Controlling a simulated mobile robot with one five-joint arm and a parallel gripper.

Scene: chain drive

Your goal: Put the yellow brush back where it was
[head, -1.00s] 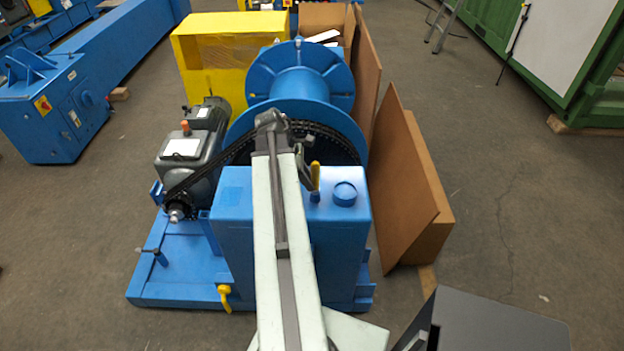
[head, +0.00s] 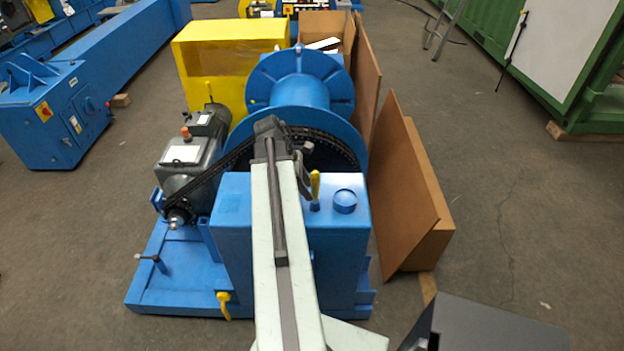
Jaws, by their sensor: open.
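A slim yellow handle (head: 315,184), which appears to be the yellow brush, stands upright on top of the blue box (head: 236,235), with a blue piece at its foot. Its lower end is too small to make out. My gripper (head: 305,184) is open, hanging from the arm's end just left of the handle. I cannot tell whether the handle is between the fingers or beside them. A round blue cup or cap (head: 345,199) sits on the box just right of the handle.
Behind the box are the chain (head: 238,152) and a large blue drum (head: 300,90). A grey motor (head: 190,160) stands to the left. Brown boards (head: 405,190) lean on the right. A yellow valve handle (head: 223,302) sticks out low in front.

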